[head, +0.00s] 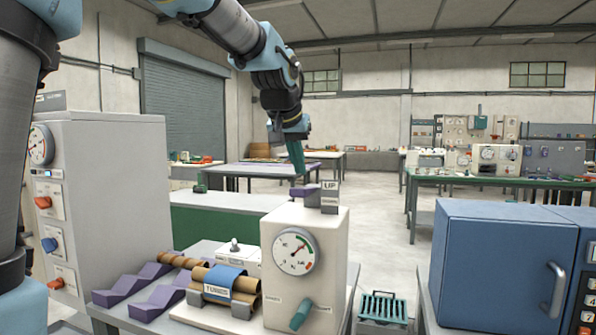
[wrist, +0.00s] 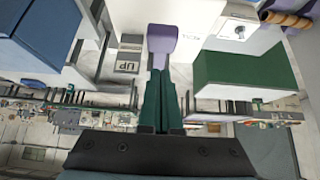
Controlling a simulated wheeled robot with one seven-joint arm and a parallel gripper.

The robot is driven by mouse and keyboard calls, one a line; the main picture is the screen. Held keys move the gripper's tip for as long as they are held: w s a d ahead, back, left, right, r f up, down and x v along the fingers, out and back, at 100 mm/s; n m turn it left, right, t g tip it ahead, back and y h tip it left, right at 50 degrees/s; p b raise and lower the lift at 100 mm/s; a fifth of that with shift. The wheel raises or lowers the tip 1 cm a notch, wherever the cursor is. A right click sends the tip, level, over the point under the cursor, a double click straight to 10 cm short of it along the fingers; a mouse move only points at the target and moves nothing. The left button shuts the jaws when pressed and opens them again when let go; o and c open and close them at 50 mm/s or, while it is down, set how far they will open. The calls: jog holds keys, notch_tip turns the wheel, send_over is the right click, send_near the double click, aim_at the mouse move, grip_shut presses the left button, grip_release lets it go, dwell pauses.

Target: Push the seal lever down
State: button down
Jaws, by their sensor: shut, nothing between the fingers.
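The seal lever, a purple paddle (head: 305,190), lies on top of the white machine box (head: 325,240), in front of an upright UP sign (head: 331,187). In the wrist view the purple paddle (wrist: 162,45) is just beyond my fingertips, with the UP sign (wrist: 126,66) to its left. My gripper (head: 299,172) has green fingers pointing down over the lever's left part. In the wrist view my gripper (wrist: 162,78) has its fingers together and empty. I cannot tell whether the fingertips touch the lever.
The box front has a dial gauge (head: 295,251) and a green handle (head: 301,314). A cardboard tube (head: 226,291) with a blue band lies left of the box. A grey cabinet (head: 110,190) stands left and a blue cabinet (head: 500,260) right.

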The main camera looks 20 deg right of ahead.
aim_at(307, 190)
jog(key=shift+s+a+f, duration=0.1)
jog(key=shift+f, duration=0.55)
jog(key=shift+s+a+f, duration=0.1)
jog(key=shift+f, duration=0.55)
jog(key=shift+f, duration=0.1)
